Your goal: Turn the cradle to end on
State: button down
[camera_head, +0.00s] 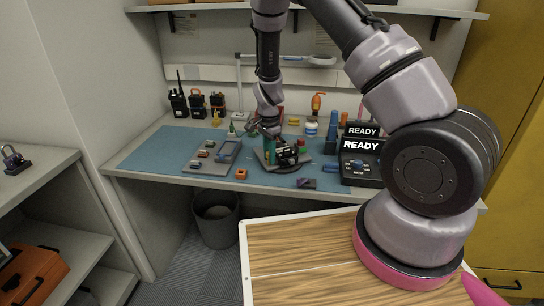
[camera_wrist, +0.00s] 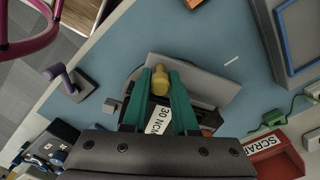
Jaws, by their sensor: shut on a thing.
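The cradle (camera_head: 270,160) stands on the blue mat near the front middle of the bench, a grey plate with a dark body on it. In the wrist view its grey plate (camera_wrist: 205,85) lies at a slant under my fingers. My gripper (camera_head: 268,136) is low over it in the head view. In the wrist view my gripper's two green fingers (camera_wrist: 162,88) are on either side of a yellow knob (camera_wrist: 161,82) and a dark part with a white label (camera_wrist: 158,120). The fingers hide the exact contact. The lower part of the cradle is partly hidden by my gripper.
A grey tray (camera_head: 212,156) with small coloured parts lies left of the cradle. A READY unit (camera_head: 361,165) stands right. Radios (camera_head: 179,105) stand at the back left.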

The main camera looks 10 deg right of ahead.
jog(key=shift+w+a+m, duration=0.7)
jog(key=shift+w+m, duration=0.15)
jog(key=shift+m, duration=0.55)
jog(key=shift+w+a+m, duration=0.2)
jog(key=shift+w+m, duration=0.3)
jog(key=shift+m, duration=0.3)
jog(key=shift+w+a+m, duration=0.15)
jog(key=shift+w+m, duration=0.3)
jog(key=shift+m, duration=0.35)
jog(key=shift+w, duration=0.15)
jog(key=c, duration=0.7)
grip_release()
jog(key=shift+r, duration=0.15)
notch_tip(320, 180, up, 11)
jog(key=shift+f, duration=0.2)
jog(key=shift+r, duration=0.1)
